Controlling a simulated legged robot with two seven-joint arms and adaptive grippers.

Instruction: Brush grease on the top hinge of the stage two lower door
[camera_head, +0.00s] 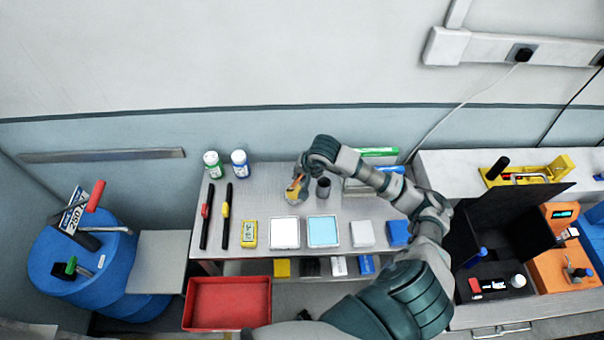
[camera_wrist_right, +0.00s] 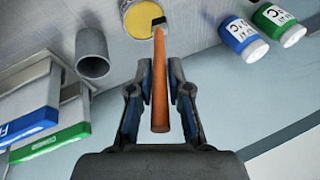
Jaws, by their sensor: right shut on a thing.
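My right gripper (camera_head: 302,172) is over the back middle of the bench. In the right wrist view, my right gripper (camera_wrist_right: 160,95) is shut on the orange-brown handle of the brush (camera_wrist_right: 159,85). In the head view the tin (camera_head: 297,196) stands on the bench beneath the gripper, partly hidden. My left gripper is not in view. I cannot make out the stage two lower door or its top hinge.
A dark grey cup (camera_head: 323,188) stands right of the tin. Red (camera_head: 205,213) and yellow (camera_head: 226,212) marked black tools lie left. A red tray (camera_head: 228,303) sits in front, lower down.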

